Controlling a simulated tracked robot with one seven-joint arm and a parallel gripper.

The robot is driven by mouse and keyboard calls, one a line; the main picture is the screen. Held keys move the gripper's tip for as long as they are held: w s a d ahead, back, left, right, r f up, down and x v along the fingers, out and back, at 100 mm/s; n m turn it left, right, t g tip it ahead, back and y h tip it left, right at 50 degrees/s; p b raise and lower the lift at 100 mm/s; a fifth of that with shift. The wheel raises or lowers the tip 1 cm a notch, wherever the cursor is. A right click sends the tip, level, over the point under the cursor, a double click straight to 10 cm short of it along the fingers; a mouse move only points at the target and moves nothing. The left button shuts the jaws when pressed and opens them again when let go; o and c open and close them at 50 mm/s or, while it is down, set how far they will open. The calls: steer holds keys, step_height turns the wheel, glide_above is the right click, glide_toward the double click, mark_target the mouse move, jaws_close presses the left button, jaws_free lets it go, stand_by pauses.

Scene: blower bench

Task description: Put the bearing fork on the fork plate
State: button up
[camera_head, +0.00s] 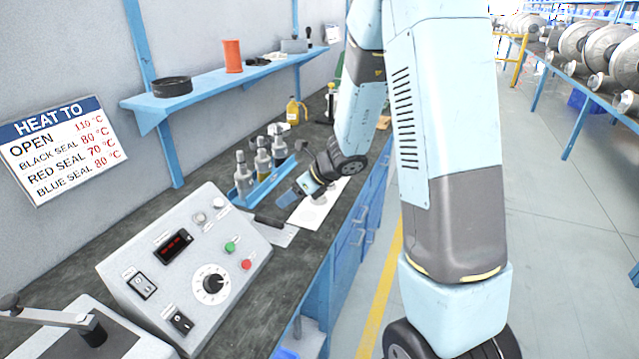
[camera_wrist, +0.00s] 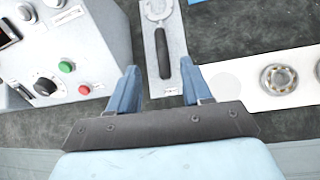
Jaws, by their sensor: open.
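The bearing fork, with a black handle (camera_wrist: 163,55) and a pale ring-like head (camera_wrist: 157,10), lies on a light grey plate (camera_wrist: 178,40), apparently the fork plate. In the head view the black handle (camera_head: 270,222) lies along the plate (camera_head: 283,236) beside the control box. My gripper (camera_wrist: 158,66) is open and empty. In the wrist view its fingertips stand on either side of the handle's end, and I see no contact. In the head view my gripper (camera_head: 299,191) is above the bench near the plate; the fork's head is not clear there.
A white board (camera_wrist: 250,98) with a bearing (camera_wrist: 277,78) lies right of the plate. The control box (camera_head: 185,265) stands close on the left. Several grey-topped bottles (camera_head: 262,160) stand in a blue rack behind my gripper. A shelf (camera_head: 215,85) hangs above the bench.

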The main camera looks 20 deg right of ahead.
steer(key=s+d+r+n+g+h, duration=0.1)
steer(key=s+d+r+n, duration=0.1)
steer(key=s+r+n, duration=1.2)
steer(key=s+d+r+n+t+h, duration=0.1)
steer(key=s+d+r+n+h, duration=0.2)
steer(key=s+d+r+n, duration=0.1)
steer(key=s+d+r+n+t+h, duration=0.1)
steer(key=s+d+r+n+h, duration=0.3)
steer(key=s+n, duration=0.4)
steer(key=shift+s+d+r, duration=0.7)
steer(key=shift+d+r, duration=0.1)
steer(key=shift+d, duration=0.2)
stand_by(0.3)
steer(key=shift+c, duration=0.6)
